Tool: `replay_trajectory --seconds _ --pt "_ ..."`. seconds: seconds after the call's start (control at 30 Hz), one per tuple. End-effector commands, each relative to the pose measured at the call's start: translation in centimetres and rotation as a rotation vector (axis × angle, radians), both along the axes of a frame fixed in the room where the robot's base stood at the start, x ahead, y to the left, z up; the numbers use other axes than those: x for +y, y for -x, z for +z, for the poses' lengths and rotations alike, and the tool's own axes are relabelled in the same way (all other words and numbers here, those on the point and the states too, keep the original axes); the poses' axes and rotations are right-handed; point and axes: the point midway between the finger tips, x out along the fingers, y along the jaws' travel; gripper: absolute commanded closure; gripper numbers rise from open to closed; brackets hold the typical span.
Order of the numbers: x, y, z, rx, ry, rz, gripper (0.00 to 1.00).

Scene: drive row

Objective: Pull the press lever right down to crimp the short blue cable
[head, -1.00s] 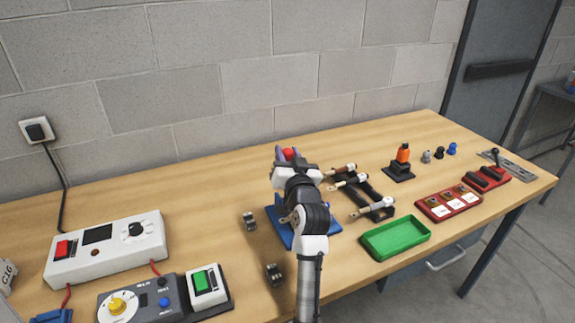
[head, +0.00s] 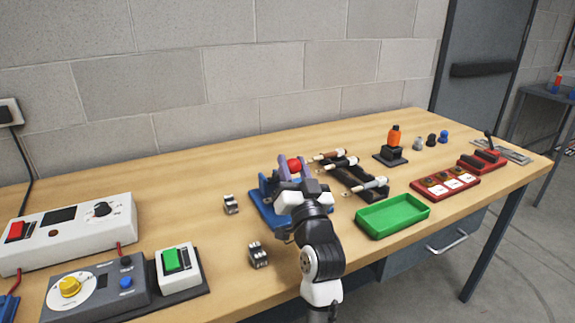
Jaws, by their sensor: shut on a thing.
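The press has a blue base (head: 263,213) on the workbench, and a lever with a red ball knob (head: 294,165) at its upper end. My gripper (head: 296,187) is at the lever, just below and in front of the knob, and is shut on it. The lever stands raised. The gripper and wrist hide much of the press and its jaws. Several short cables lie on a dark rack (head: 345,180) right of the press. I cannot tell whether a blue cable sits in the press.
A green tray (head: 392,215) stands right of my arm, with a red-framed block of sockets (head: 445,185) beyond it. Small metal dies (head: 258,255) lie left of my arm. A white control box (head: 75,235) and a grey dial panel (head: 95,290) fill the left end.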

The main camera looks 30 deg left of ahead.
Motion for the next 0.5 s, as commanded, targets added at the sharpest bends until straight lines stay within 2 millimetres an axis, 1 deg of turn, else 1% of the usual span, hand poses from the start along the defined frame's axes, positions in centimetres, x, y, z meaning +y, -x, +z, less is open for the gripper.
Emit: replay_trajectory --seconds 0.03,0.1,0.3,0.5 --pt "-0.3 0.1 -1.0 0.004 0.004 -0.002 1.0" --pt "-0.5 0.3 -1.4 0.004 0.004 -0.002 1.0" --pt "-1.0 0.7 -2.1 0.007 0.004 0.0 1.0" --pt "-1.1 0.8 -2.4 0.008 0.006 0.0 1.0"
